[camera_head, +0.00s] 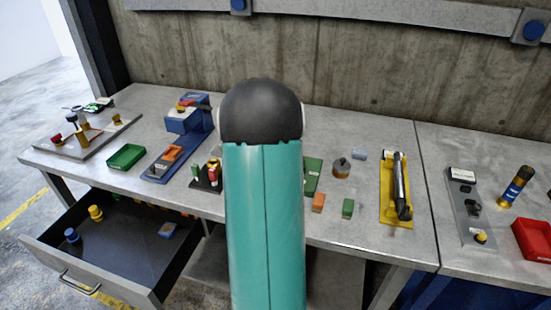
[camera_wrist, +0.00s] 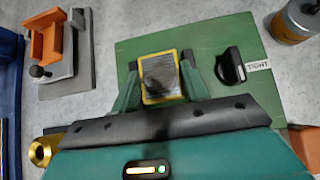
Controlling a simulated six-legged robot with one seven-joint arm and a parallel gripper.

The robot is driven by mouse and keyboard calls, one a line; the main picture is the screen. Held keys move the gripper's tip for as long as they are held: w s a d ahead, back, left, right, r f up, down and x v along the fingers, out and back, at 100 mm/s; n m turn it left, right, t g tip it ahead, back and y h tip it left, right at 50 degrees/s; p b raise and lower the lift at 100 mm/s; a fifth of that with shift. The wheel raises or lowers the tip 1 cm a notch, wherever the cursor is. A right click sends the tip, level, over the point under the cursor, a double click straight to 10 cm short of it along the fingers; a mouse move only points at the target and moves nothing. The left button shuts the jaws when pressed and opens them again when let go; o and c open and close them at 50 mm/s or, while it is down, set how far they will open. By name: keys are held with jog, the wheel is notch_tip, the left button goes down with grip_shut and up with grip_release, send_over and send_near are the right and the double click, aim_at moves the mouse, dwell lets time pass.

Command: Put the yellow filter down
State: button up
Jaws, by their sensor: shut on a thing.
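The yellow filter (camera_wrist: 146,98) is a small yellow frame with a dark grey mesh face, in the middle of the wrist view. My gripper (camera_wrist: 160,84) is shut on it, with one green finger on each side. The filter is over the green plate (camera_wrist: 130,52), which carries a black knob (camera_wrist: 230,66) and a label reading TIGHT. I cannot tell whether the filter touches the plate. In the head view, the green plate (camera_head: 313,178) shows partly to the right of my teal arm, which hides the gripper and filter.
An orange bracket on a grey base (camera_wrist: 66,68) stands left of the plate. A metal can (camera_wrist: 296,22) stands at the upper right. On the bench are a green tray (camera_head: 126,157), orange block (camera_head: 318,202), green block (camera_head: 347,208) and yellow holder (camera_head: 390,215). A drawer (camera_head: 115,235) hangs open.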

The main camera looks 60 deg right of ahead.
jog(key=shift+a+f, duration=0.1)
jog(key=shift+f, duration=0.5)
jog(key=shift+f, duration=0.15)
jog(key=o, duration=0.9)
jog(key=shift+a+f, duration=0.1)
jog(key=shift+o, duration=0.6)
jog(key=shift+r, duration=0.4)
jog(key=v, duration=1.2)
jog(key=shift+r, duration=0.25)
